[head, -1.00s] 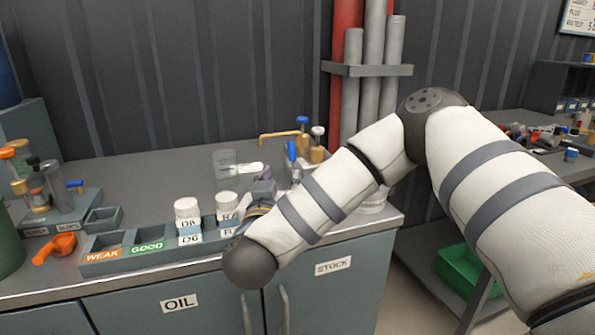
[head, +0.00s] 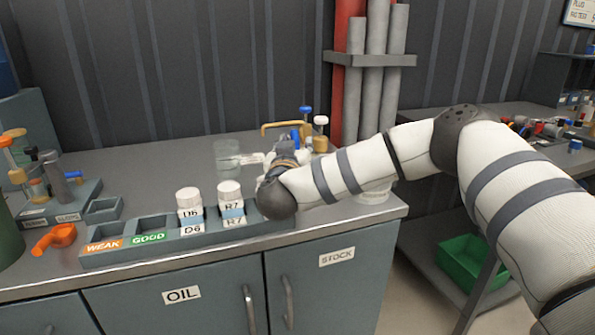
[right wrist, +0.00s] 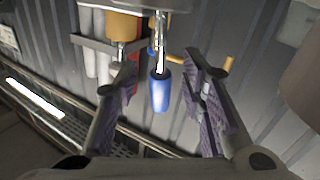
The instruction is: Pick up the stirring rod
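My right gripper (head: 254,159) reaches over the counter near a clear glass beaker (head: 226,152), partly hidden by my own wrist. In the right wrist view the gripper (right wrist: 163,75) is open, its two purple-padded fingers apart. A blue handle (right wrist: 160,93) on a thin metal shaft shows between the fingers, with gaps on both sides. It may be the stirring rod, but I cannot tell for sure. In the head view a blue upright piece (head: 296,136) stands behind my wrist; I cannot tell if it is the same thing. My left gripper is not in view.
A labelled tray (head: 118,258) along the counter's front holds two white-capped jars, D6 (head: 189,203) and R7 (head: 231,197). A brass pipe fitting (head: 283,127) stands behind my wrist. An orange scoop (head: 56,238) lies at the left. The counter's back middle is clear.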

